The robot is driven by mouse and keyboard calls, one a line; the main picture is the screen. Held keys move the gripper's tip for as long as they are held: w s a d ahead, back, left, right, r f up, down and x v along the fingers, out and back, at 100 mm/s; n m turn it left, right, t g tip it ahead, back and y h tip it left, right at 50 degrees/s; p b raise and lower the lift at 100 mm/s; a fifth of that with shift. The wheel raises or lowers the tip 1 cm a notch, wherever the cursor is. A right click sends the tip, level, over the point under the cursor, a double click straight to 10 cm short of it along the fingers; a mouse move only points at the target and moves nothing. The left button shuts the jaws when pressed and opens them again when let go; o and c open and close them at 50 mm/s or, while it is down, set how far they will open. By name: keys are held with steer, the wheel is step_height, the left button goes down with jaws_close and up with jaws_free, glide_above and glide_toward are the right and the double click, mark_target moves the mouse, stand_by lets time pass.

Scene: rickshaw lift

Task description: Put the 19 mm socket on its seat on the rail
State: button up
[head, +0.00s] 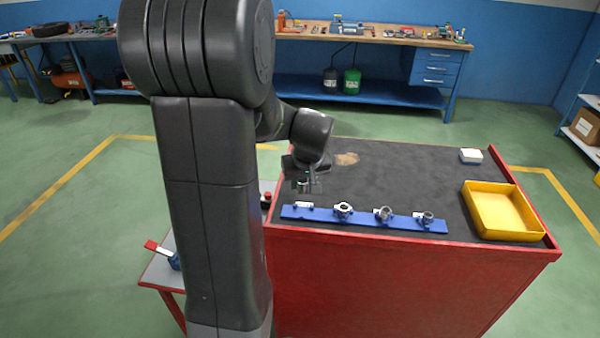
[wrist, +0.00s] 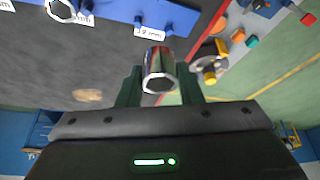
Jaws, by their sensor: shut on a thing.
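The 19 mm socket, a shiny metal cylinder (wrist: 159,70), is between the fingers of my gripper (wrist: 160,88) in the wrist view. My gripper is shut on it. In the head view my gripper (head: 304,184) is just above the left end of the blue rail (head: 365,219), and the socket is hard to make out there. The rail also shows in the wrist view (wrist: 115,10). A white label reading 19 mm (wrist: 150,32) is on the rail beyond the held socket, with a blue peg beside it. The socket appears apart from the rail.
Three other sockets (head: 343,210) stand along the rail to the right. The rail lies near the front edge of a red cart with a dark top (head: 400,180). A yellow tray (head: 500,212) and a small white box (head: 471,156) are at the right. A lower side table (head: 160,270) is at left.

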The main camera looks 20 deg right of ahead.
steer(key=shift+f+b, duration=1.55)
steer(key=shift+f, duration=0.9)
steer(key=shift+f+b, duration=0.55)
steer(key=shift+f+b, duration=0.65)
steer(key=shift+b, duration=0.5)
